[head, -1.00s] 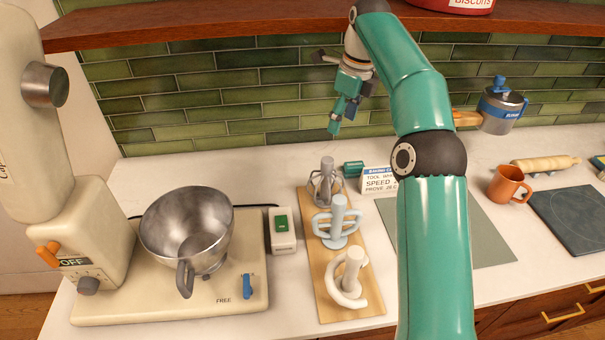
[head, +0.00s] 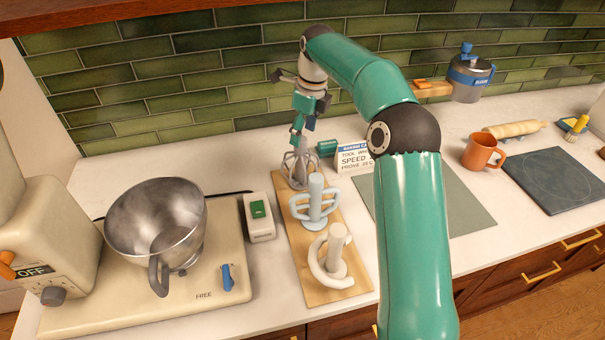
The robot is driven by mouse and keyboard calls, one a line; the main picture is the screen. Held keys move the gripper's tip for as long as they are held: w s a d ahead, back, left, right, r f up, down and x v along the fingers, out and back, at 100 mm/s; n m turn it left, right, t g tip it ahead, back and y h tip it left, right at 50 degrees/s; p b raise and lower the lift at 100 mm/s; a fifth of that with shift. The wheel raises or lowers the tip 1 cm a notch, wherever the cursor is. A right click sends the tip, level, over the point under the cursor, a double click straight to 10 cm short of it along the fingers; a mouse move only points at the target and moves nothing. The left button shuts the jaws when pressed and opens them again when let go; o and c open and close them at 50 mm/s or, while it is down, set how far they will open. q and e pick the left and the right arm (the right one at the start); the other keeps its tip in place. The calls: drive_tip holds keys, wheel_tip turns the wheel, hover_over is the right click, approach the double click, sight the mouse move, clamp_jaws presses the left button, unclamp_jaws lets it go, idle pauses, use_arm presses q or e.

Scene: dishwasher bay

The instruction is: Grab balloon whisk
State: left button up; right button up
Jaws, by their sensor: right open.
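The balloon whisk (head: 300,168), a grey wire whisk head, stands upright at the far end of a wooden board (head: 333,243). My right gripper (head: 298,138) is open and points down just above the whisk, its fingertips around or close to the top of the whisk's shaft. I cannot tell whether they touch it. A pale blue flat-beater tool (head: 315,202) and a cream dough-hook tool (head: 333,259) stand nearer on the same board. My left gripper is out of view.
A mixer with a steel bowl (head: 157,226) stands at left, beside a white box with a green switch (head: 258,217). Behind the board are a teal cylinder (head: 327,148) and a sign card (head: 354,157). A grey-green mat (head: 455,205) and an orange mug (head: 482,152) are right.

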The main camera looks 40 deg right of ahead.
sight(300, 162)
drive_tip(key=f, duration=0.5)
drive_tip(key=shift+w+a+p, duration=0.15)
drive_tip(key=shift+w+p, duration=0.2)
drive_tip(key=shift+w, duration=0.05)
drive_tip(key=shift+c, duration=0.3)
drive_tip(key=shift+r, duration=0.1)
clamp_jaws()
